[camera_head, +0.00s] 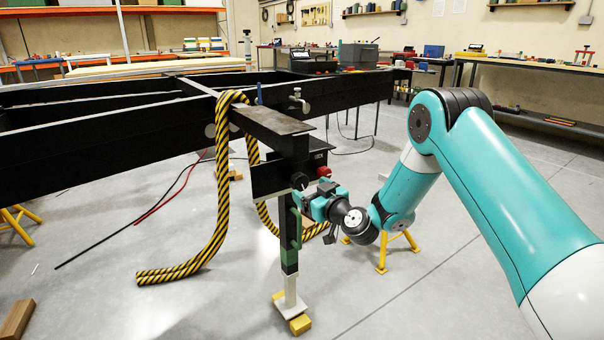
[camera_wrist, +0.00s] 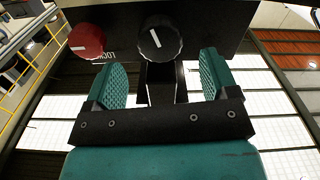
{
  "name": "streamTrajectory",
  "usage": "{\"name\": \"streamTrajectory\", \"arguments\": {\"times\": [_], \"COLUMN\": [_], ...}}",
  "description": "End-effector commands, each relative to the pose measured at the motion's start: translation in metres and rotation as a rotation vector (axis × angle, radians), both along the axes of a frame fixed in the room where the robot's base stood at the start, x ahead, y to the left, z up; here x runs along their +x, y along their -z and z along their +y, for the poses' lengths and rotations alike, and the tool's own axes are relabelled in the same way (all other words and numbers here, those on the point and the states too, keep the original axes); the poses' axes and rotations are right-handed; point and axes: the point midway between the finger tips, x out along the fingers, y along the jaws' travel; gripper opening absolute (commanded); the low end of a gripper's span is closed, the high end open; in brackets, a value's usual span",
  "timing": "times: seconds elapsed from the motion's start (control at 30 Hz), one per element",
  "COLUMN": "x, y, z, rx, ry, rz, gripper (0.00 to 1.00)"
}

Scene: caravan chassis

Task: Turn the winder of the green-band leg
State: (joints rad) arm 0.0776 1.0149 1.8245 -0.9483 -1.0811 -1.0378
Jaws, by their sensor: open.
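The leg with the green band (camera_head: 289,256) stands upright under the black chassis beam, its pale foot on a yellow block. A black winder knob (camera_head: 299,181) sits on the dark plate at the leg's top. In the wrist view the winder (camera_wrist: 160,38) is a round ribbed knob with a white line, tilted slightly left of vertical. A red knob (camera_wrist: 86,41) with partly hidden white lettering is left of it; it also shows in the head view (camera_head: 323,171). My gripper (camera_wrist: 163,72) is open and empty, its teal fingers on either side of the winder's line, apart from it.
A yellow-black striped hose (camera_head: 222,190) hangs over the beam left of the leg and trails on the floor. The chassis beam (camera_head: 100,135) runs behind. Yellow stands (camera_head: 383,262) are on the floor behind my arm. The floor at front right is clear.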

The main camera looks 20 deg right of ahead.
Motion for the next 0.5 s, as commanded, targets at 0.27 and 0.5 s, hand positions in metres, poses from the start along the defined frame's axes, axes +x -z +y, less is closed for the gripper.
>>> {"name": "streamTrajectory", "arguments": {"times": [0.27, 0.5], "x": [0.039, 0.049], "y": [0.000, 0.001], "z": [0.014, 0.016], "rx": [-0.001, 0.001], "ry": [-0.003, 0.001], "rz": [-0.002, 0.002], "gripper": [0.80, 0.80]}}
